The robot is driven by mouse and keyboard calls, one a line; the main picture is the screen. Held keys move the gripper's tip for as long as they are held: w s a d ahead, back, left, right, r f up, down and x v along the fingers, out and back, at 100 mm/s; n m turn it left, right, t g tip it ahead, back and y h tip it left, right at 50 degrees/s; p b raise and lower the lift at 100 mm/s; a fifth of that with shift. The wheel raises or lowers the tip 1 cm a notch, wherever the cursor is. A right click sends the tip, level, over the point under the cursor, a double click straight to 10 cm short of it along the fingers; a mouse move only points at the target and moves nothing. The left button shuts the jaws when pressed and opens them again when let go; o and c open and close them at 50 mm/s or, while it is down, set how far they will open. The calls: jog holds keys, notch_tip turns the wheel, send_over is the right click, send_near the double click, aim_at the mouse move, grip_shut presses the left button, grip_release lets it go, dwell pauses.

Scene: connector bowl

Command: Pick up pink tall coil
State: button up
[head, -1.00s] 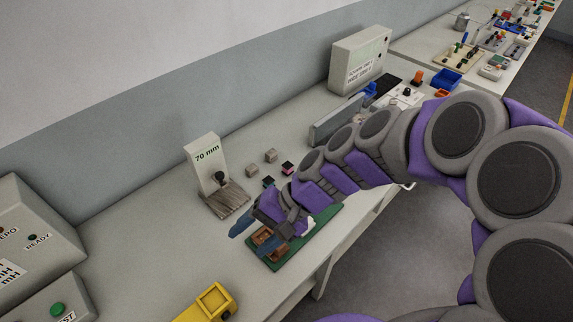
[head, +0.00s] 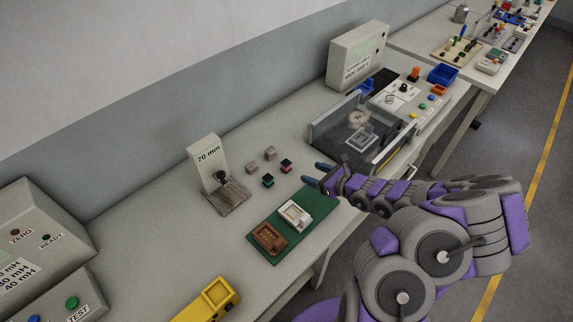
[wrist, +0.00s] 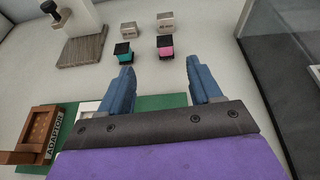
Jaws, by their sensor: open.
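The pink tall coil is a small black block with a pink band (head: 286,165), standing on the table in the head view. It also shows in the wrist view (wrist: 165,47), ahead of the fingers and between their lines. My gripper (head: 316,175) is open and empty, to the right of the pink coil and apart from it. In the wrist view its two blue fingers (wrist: 158,78) are spread with bare table between them. A similar block with a teal band (head: 267,180) stands just left of the pink one.
Two grey-beige blocks (head: 260,160) stand behind the coils. A green board (head: 279,237) holds a brown adaptor (head: 268,238) and a white socket (head: 295,215). A 70 mm sign (head: 207,160) on a wooden base is at left. A clear-walled enclosure (head: 340,122) is at right.

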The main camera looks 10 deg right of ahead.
aim_at(283, 163)
jog(key=shift+s+d+f+m, duration=0.1)
jog(key=shift+d+f+m, duration=0.25)
jog(key=shift+f, duration=0.15)
jog(key=shift+f+h, duration=0.25)
jog(key=shift+h, duration=0.05)
jog(key=b+x, duration=0.3)
jog(key=x, duration=0.9)
jog(key=shift+a, duration=0.1)
jog(key=b+x, duration=0.1)
jog(key=x, duration=0.3)
jog(key=shift+a+f+b, duration=0.1)
jog(key=shift+f+b, duration=0.05)
jog(key=shift+b, duration=0.2)
jog(key=shift+w+a, duration=0.25)
jog(key=shift+w, duration=0.2)
jog(key=c, duration=1)
